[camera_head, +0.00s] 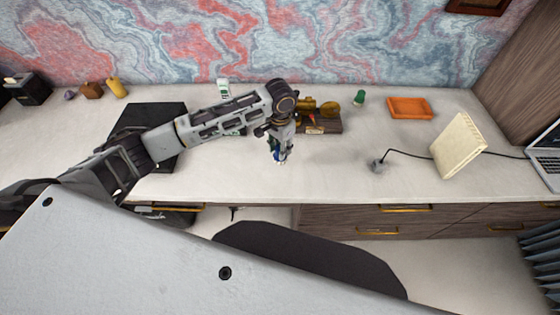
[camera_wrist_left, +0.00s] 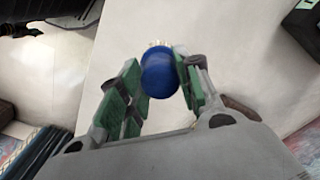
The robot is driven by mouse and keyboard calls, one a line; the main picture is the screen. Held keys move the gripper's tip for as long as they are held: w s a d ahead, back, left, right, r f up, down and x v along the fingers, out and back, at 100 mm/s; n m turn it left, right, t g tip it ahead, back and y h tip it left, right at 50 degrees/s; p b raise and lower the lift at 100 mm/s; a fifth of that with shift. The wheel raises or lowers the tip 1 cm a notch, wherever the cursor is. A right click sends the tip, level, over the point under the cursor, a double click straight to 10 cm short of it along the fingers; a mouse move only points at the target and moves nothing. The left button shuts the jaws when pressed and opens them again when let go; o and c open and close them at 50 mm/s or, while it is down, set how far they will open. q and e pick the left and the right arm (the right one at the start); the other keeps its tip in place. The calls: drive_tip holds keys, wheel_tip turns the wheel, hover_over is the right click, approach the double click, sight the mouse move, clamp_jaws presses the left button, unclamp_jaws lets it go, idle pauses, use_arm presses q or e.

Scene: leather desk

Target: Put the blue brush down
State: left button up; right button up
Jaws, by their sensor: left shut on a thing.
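The blue brush (camera_wrist_left: 160,73) shows in the left wrist view as a rounded blue body with pale bristles at its far end. My left gripper (camera_wrist_left: 155,80) is shut on it, with green-padded fingers on both sides. In the head view my left gripper (camera_head: 279,150) is over the desk (camera_head: 330,170), near its front part, pointing down. Only a little of the blue brush (camera_head: 276,155) shows there between the fingers. I cannot tell whether the brush touches the desk. My right gripper is not in view.
A black pad (camera_head: 150,112) lies under my left arm. Behind the gripper stands a wooden piece with brass parts (camera_head: 322,122). An orange tray (camera_head: 410,108), a green object (camera_head: 359,97), a cream panel lamp (camera_head: 458,146) and a laptop (camera_head: 548,158) are to the right.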

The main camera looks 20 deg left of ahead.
use_arm(q)
drive_tip(key=shift+f, duration=1.65)
drive_tip(key=shift+f, duration=1.9)
drive_tip(key=o, duration=0.9)
drive_tip(key=shift+f, duration=0.1)
wheel_tip(320, 180, up, 12)
drive_tip(key=shift+r, duration=0.15)
drive_tip(key=shift+s, duration=0.1)
